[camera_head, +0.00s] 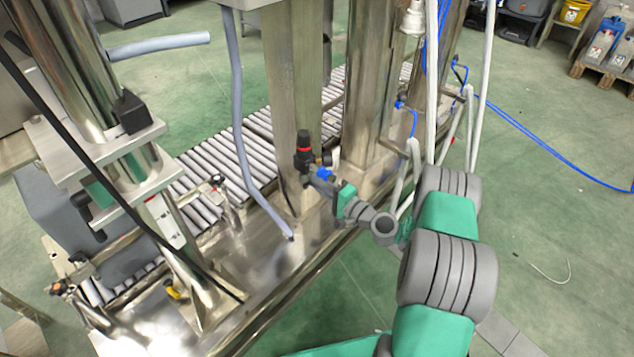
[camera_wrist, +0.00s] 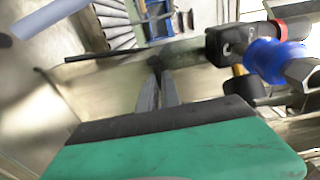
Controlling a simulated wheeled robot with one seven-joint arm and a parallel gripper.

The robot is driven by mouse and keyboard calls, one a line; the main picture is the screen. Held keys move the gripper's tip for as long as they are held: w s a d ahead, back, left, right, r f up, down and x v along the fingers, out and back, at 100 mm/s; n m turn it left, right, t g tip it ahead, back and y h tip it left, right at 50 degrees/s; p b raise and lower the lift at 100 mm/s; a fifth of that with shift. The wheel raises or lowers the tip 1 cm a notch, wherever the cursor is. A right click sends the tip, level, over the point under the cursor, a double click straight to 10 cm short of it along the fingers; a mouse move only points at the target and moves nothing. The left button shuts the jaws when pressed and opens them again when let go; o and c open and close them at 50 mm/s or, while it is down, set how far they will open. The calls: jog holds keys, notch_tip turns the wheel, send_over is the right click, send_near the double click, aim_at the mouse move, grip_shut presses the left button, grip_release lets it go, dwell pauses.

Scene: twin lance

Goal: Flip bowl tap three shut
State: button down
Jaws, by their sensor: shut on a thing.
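A tap with a black body, a red ring and a blue fitting (camera_wrist: 272,60) is at the upper right of the wrist view. In the head view its black and red upper part (camera_head: 303,148) stands against the steel post. A thin dark lever (camera_wrist: 105,54) runs left from the tap's side in the wrist view. My gripper (camera_wrist: 160,76) has its two narrow fingers close together, with their tips at the lever, shut on it. In the head view my gripper (camera_head: 322,182) is beside the tap, and its fingertips are too small to make out. I cannot tell which tap number this is.
Steel posts (camera_head: 294,100) rise close behind the tap. A roller conveyor (camera_head: 262,125) runs behind them. A grey hose (camera_head: 240,150) hangs left of the tap. Blue and white tubes (camera_head: 432,80) hang near my arm. Green floor on the right is mostly open.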

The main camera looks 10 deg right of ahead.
jog(key=s+m+h+p, duration=0.1)
jog(key=m+h+p, duration=0.1)
jog(key=h, duration=0.3)
jog(key=s+m+t+h+p, duration=0.1)
jog(key=m+h+p, duration=0.2)
jog(key=m+h, duration=0.1)
jog(key=s+a+m+t+h+p, duration=0.1)
jog(key=m+h+p, duration=0.1)
jog(key=m+h, duration=0.2)
jog(key=shift+r+h+p, duration=0.1)
jog(key=shift+h+p, duration=0.3)
jog(key=shift+h, duration=0.6)
jog(key=shift+w, duration=0.1)
jog(key=c, duration=1.8)
grip_release()
jog(key=shift+c, duration=0.2)
